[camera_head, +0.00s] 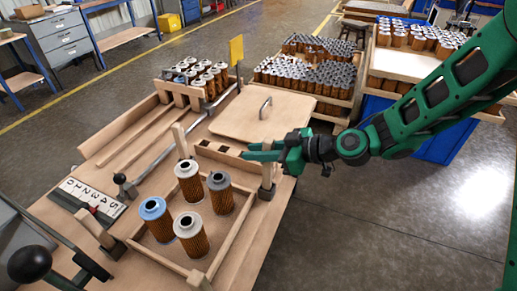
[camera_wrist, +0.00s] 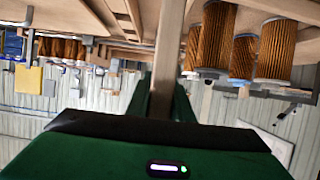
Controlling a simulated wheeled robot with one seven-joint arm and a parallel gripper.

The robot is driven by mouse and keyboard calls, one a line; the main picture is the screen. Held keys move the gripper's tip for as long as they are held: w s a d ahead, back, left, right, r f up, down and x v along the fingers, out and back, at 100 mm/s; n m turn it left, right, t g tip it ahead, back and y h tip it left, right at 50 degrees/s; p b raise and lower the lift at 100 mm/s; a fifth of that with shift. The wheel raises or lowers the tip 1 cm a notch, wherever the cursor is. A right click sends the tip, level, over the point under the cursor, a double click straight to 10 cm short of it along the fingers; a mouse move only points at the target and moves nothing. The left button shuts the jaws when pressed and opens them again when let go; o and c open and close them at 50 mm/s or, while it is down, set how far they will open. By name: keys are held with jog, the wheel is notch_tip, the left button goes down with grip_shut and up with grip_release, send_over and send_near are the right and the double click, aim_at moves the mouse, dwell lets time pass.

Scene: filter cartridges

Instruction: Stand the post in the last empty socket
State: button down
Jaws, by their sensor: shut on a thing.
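My gripper (camera_head: 262,151) is shut on a light wooden post (camera_head: 267,176) at the back right corner of the wooden tray frame (camera_head: 237,228). The post is upright, with its lower end at a corner block; I cannot tell whether it is seated in the socket there. In the wrist view, which is upside down, the post (camera_wrist: 168,50) runs between my two fingers (camera_wrist: 163,100). Other posts stand at the tray's back left corner (camera_head: 181,141) and front right corner (camera_head: 199,281).
Several filter cartridges stand inside the tray, the nearest to the post grey-topped (camera_head: 220,194). A wooden lid with a handle (camera_head: 264,112) lies behind. Crates of cartridges (camera_head: 310,75) stand beyond.

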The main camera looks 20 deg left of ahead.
jog(key=shift+f, duration=1.95)
jog(key=c, duration=1.5)
grip_release()
jog(key=shift+d, duration=0.1)
jog(key=v, duration=1)
jog(key=shift+d, duration=0.3)
